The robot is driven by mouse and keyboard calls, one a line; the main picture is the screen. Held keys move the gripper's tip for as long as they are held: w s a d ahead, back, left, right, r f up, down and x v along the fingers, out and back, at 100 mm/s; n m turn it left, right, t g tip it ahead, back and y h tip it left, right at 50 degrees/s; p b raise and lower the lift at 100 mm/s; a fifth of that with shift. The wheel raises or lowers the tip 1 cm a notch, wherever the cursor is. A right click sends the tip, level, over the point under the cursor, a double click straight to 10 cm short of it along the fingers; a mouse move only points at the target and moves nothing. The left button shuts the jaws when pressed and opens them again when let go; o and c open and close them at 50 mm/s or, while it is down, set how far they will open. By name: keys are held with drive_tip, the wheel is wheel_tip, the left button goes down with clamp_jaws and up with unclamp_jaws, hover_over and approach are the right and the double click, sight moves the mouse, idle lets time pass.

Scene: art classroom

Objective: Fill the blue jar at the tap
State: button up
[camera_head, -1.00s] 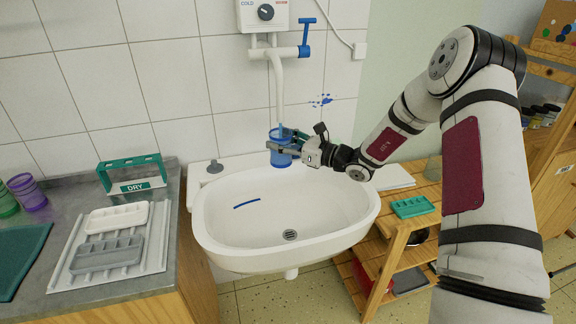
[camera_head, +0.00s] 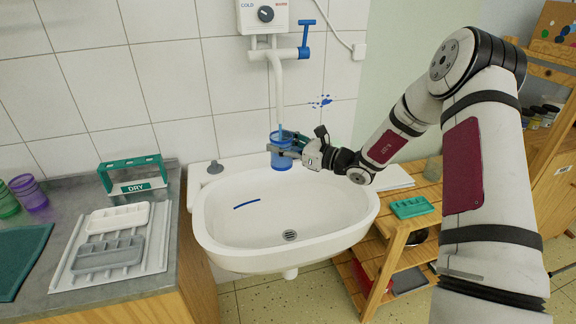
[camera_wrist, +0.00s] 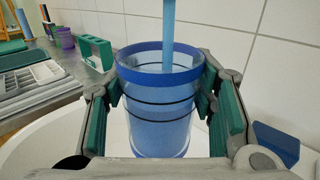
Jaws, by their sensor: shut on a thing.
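The blue jar (camera_head: 281,160) stands upright above the back of the white sink, below the spout (camera_head: 279,95) of the wall tap. My gripper (camera_head: 285,145) is shut on it from the right side. In the wrist view the jar (camera_wrist: 160,115) is see-through blue with a darker blue rim and dark bands, with a green-padded finger on each side. A light-blue column like a water stream (camera_wrist: 168,35) comes down inside its rim. The water level is hard to tell. The tap's blue lever (camera_head: 306,38) points upward. The control dial (camera_head: 266,14) is above the spout.
The sink basin (camera_head: 225,225) is empty except for a blue streak and the drain. A counter on the left holds a DRY rack (camera_head: 134,177), a ribbed tray (camera_head: 110,262) and purple and green cups. A wooden shelf (camera_head: 420,225) stands at the right.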

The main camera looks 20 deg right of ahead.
drive_tip(key=s+p, duration=0.3)
drive_tip(key=s, duration=0.3)
drive_tip(key=shift+s+p, duration=0.35)
idle(0.6)
drive_tip(key=s+p, duration=0.4)
drive_tip(key=s, duration=0.3)
idle(0.4)
